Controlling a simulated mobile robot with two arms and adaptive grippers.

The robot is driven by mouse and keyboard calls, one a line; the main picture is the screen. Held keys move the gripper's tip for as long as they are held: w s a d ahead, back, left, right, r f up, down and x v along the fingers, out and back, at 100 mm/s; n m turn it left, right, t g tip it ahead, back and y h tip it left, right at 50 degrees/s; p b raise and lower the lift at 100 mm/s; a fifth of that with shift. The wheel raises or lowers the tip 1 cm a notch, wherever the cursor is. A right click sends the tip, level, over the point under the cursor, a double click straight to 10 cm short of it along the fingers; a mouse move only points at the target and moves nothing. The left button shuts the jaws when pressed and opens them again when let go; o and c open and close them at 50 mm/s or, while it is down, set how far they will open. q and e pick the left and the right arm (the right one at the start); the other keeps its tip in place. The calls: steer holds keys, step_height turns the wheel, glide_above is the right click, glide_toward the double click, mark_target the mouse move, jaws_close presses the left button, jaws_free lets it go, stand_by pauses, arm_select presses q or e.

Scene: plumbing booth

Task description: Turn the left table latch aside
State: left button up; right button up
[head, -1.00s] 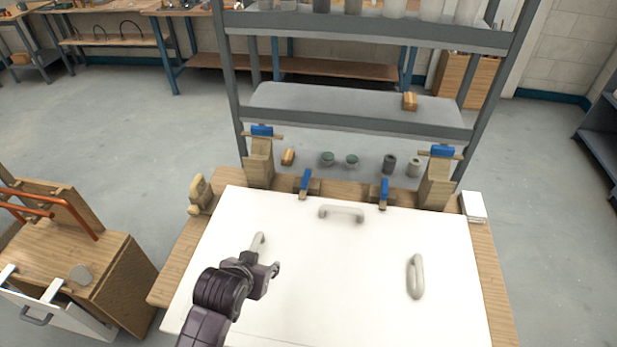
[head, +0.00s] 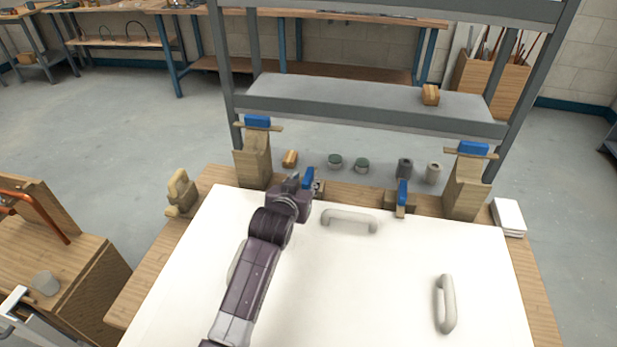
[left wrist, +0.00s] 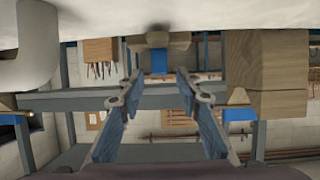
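The left table latch has a blue handle (head: 308,178) on a small wooden block at the back edge of the white board (head: 330,275). My left gripper (head: 305,187) is at this latch and partly hides it. In the left wrist view, which looks upside down, my left gripper (left wrist: 157,84) has its two fingers apart. The blue latch handle (left wrist: 159,62) shows between the fingertips; I see no contact. The right table latch (head: 402,192) stands further right at the same edge. My right gripper is not in view.
Tall wooden posts with blue clamps stand left (head: 252,160) and right (head: 466,190) of the latches. A grey handle (head: 349,220) rises from the board just right of my gripper. A grey shelf rack (head: 370,110) stands behind the table.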

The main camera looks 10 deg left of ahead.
mark_target(307, 177)
arm_select(q)
steer(key=shift+x, duration=2.4)
jaws_close()
